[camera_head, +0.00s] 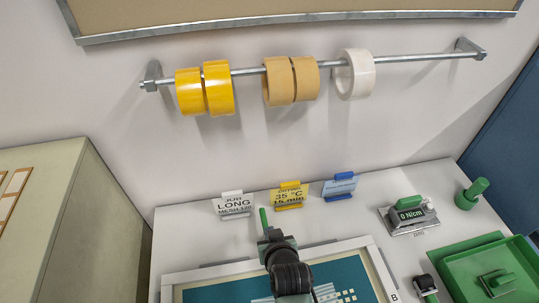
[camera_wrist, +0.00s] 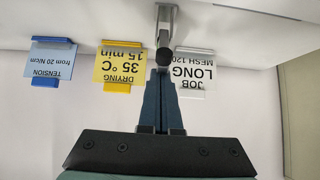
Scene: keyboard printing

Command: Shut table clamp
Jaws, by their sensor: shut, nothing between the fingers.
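The table clamp's green handle (camera_head: 264,220) stands up at the back edge of the printing bed in the head view, tilted slightly left. Its lower part is largely hidden behind my dark arm. In the wrist view, a grey metal bar with a dark round end (camera_wrist: 164,25) appears to belong to the clamp. My gripper (camera_wrist: 162,74) is shut and empty. Its fingertips appear close to the dark round end; I cannot tell whether they touch. My fingertips are not clear in the head view.
Job card (camera_head: 234,205), drying card (camera_head: 289,195) and tension card (camera_head: 340,187) stand along the table's back. A gauge (camera_head: 409,215) and a green tray (camera_head: 453,257) are at right. Tape rolls (camera_head: 205,90) hang on a wall rail above.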

